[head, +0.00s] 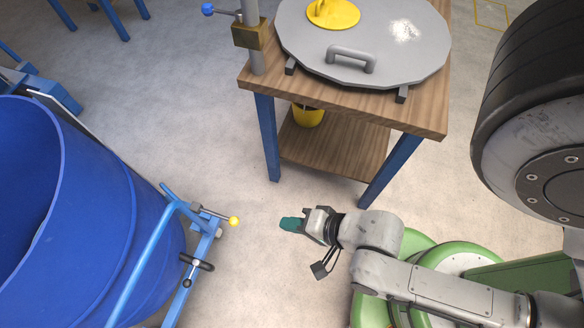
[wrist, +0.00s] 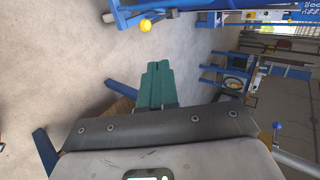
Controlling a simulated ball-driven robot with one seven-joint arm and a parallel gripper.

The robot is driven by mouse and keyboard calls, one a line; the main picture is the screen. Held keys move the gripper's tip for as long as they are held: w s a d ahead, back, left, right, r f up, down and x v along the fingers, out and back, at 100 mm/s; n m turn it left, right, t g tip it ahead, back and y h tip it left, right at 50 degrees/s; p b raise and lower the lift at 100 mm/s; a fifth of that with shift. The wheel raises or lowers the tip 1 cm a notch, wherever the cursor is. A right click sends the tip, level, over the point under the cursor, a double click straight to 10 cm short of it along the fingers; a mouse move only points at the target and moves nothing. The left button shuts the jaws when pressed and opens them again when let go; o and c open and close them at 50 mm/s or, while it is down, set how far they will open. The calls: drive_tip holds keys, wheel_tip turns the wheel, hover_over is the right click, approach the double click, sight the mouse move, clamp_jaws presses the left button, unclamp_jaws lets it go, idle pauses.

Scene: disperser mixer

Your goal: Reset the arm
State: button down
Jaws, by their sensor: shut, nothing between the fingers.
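My gripper (head: 290,224) hangs over the bare floor in the head view, its teal fingers pointing left. In the wrist view the two teal fingers (wrist: 157,72) lie side by side, closed together with nothing between them. My arm reaches in from the lower right of the head view. The gripper touches nothing; it is between the wooden table and the blue drum's frame.
A wooden table (head: 425,115) with blue legs carries a grey round lid (head: 300,40) with a handle. A yellow bucket (head: 308,117) stands on its lower shelf. At left is a blue drum (head: 100,220) in a blue frame with a yellow-knobbed lever (head: 234,221). The floor between is clear.

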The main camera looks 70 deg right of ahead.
idle(0.4)
drive_tip(key=w+d+n+g, duration=0.2)
drive_tip(key=d+n+g, duration=0.5)
drive_tip(key=n, duration=1)
drive_tip(key=g, duration=0.2)
drive_tip(key=shift+r+n+g, duration=0.3)
